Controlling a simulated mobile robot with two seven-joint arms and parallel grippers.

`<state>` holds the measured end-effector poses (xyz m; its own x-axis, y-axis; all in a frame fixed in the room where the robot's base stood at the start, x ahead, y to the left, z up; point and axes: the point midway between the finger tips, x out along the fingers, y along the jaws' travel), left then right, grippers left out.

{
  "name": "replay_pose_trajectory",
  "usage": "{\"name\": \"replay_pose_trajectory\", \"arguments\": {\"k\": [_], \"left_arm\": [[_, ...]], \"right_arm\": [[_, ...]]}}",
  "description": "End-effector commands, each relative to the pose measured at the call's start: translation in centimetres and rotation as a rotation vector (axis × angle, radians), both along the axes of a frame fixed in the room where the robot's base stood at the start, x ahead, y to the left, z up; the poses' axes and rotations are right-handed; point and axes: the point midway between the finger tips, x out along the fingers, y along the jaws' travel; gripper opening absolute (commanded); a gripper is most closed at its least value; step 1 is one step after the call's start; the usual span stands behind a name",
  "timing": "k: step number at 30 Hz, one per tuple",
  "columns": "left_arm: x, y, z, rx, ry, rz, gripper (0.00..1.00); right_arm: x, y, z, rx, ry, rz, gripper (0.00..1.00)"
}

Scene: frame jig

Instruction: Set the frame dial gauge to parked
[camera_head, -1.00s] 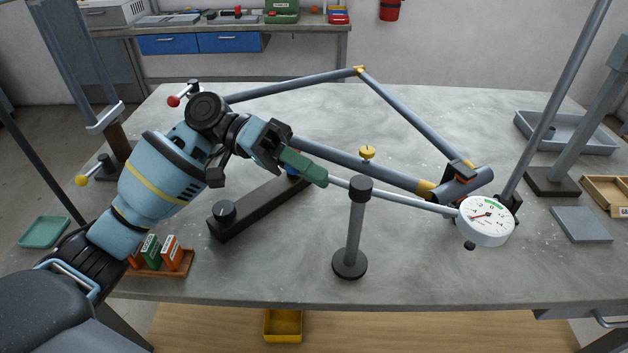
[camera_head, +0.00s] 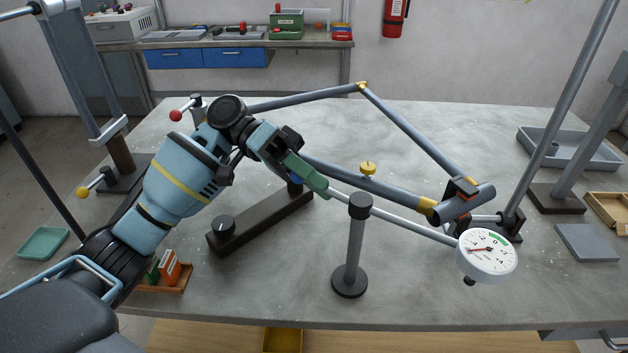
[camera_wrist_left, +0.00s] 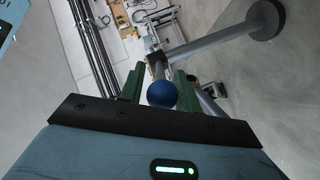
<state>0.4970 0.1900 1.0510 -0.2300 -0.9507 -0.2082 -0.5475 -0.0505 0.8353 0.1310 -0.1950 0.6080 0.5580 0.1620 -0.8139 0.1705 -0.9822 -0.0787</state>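The white dial gauge (camera_head: 487,255) is on the right end of a thin grey rod (camera_head: 415,229) in the head view. The rod crosses the black top of a short post (camera_head: 350,250) and slopes toward me on the gauge side. My left gripper (camera_head: 318,186) has its green fingers around the blue ball knob at the rod's left end. In the left wrist view the blue knob (camera_wrist_left: 162,94) sits between both fingers and seems touched by them. The near finger partly hides it in the head view. The gauge's red needle points left. My right gripper is not in view.
A grey-blue tube frame (camera_head: 410,125) with a yellow knob (camera_head: 367,168) stands behind the rod. A dark bar (camera_head: 262,221) lies below my left gripper. Label blocks in an orange tray (camera_head: 176,284) are at front left.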

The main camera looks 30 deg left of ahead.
Motion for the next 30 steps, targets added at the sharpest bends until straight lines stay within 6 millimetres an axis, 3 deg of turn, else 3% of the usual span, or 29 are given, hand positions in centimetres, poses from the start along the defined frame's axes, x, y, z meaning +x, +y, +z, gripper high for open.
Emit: {"name": "replay_pose_trajectory", "arguments": {"k": [10,21,30], "left_arm": [[0.1,0.5,0.0,0.002,0.003,0.0,0.33],[1.5,5.7,1.0,0.002,0.003,0.001,0.33],[1.9,7.4,1.5,0.002,0.002,-0.001,0.33]], "right_arm": [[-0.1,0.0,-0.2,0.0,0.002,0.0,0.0],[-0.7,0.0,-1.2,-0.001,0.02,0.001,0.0],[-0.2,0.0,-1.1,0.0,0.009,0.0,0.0]]}}
